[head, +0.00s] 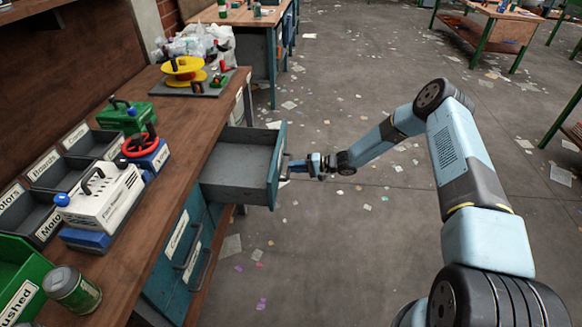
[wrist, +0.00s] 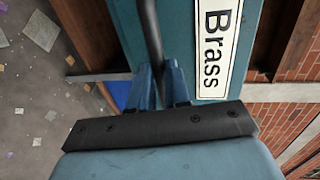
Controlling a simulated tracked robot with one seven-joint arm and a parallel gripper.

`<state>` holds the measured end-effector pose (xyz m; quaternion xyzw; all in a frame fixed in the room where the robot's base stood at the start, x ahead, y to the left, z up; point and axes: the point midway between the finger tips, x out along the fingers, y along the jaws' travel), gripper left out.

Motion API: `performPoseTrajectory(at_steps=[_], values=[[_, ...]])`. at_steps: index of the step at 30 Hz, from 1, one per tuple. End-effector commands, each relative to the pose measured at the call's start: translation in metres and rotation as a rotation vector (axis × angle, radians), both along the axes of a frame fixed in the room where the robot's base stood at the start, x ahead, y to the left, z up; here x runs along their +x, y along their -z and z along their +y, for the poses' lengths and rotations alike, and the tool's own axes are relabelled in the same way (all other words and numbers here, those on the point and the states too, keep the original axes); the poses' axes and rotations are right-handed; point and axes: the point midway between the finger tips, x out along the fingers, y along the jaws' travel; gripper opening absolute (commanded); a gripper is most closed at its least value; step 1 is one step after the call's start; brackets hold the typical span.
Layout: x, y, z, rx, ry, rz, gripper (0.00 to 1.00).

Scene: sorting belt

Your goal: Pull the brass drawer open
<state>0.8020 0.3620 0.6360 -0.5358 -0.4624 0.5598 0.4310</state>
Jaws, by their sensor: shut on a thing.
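The brass drawer (head: 238,162) stands pulled out from the bench in the head view, and its inside looks empty. In the wrist view its teal front (wrist: 180,40) carries a white label reading "Brass" (wrist: 213,50). My gripper (head: 291,168) is at the drawer's front, shut on the dark bar handle (wrist: 150,30). In the wrist view my gripper's blue fingers (wrist: 159,78) stand on either side of the bar. The fingers hide part of the handle.
The wooden bench top (head: 185,140) holds a white device (head: 100,197), a green device (head: 125,115), grey bins and a can (head: 72,288). More teal drawers (head: 180,255) sit below, shut. The floor right of the drawer is clear except for scattered paper.

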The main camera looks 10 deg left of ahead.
Motion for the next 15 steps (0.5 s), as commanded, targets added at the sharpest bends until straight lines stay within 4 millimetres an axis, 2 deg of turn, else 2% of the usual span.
performPoseTrajectory(at_steps=[6, 7, 14, 15], values=[[0.0046, 0.0038, -0.0046, -0.012, 0.012, -0.002, 0.0], [0.0047, 0.0038, -0.0046, -0.012, 0.012, -0.002, 0.2], [0.0028, 0.002, -0.0015, -0.007, 0.007, -0.002, 0.42], [0.0026, 0.0017, -0.0011, -0.006, 0.006, -0.002, 0.42]])
